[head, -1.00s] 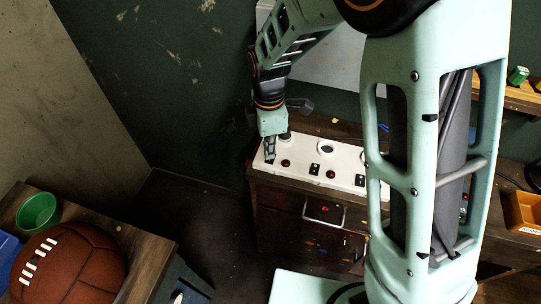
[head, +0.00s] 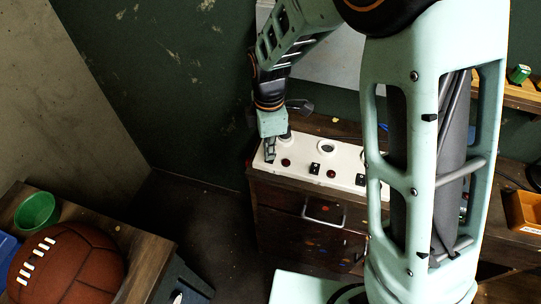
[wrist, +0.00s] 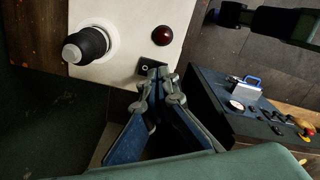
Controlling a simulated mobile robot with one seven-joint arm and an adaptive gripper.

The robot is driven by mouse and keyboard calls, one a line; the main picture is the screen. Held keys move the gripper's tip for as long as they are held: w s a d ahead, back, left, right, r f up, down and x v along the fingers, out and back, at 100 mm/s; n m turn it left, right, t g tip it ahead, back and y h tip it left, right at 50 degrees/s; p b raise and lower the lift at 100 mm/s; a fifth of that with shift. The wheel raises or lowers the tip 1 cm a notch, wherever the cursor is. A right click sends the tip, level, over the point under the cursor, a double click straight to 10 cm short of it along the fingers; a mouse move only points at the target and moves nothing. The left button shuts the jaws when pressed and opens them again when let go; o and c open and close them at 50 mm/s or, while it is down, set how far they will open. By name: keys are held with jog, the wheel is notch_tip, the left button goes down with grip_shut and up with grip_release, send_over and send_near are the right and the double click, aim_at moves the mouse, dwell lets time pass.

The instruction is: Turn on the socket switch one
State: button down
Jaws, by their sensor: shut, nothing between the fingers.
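The white socket panel (head: 343,155) lies on the dark wooden cabinet, with round sockets, red lamps and black switches along it. My gripper (head: 270,158) is shut and empty at the panel's left end. In the wrist view, my gripper's fingertips (wrist: 158,76) are together at a small black switch (wrist: 149,67) with a light ring mark. They partly cover it, and I cannot tell whether they touch it. A red lamp (wrist: 163,36) and a black plug (wrist: 84,46) in a round white socket are close by. The switch at this end is hidden in the head view.
The wooden cabinet (head: 280,210) has drawers with a metal handle. A brown leather ball (head: 72,262) and a green bowl (head: 36,211) sit on a table at the lower left. An orange bin (head: 524,211) stands at the right. The dark wall is behind the panel.

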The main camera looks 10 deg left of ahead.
jog(key=shift+f+b, duration=0.55)
jog(key=shift+f, duration=0.25)
dwell(0.4)
jog(key=shift+r+p, duration=2.5)
jog(key=shift+r, duration=1.1)
jog(key=shift+d, duration=0.1)
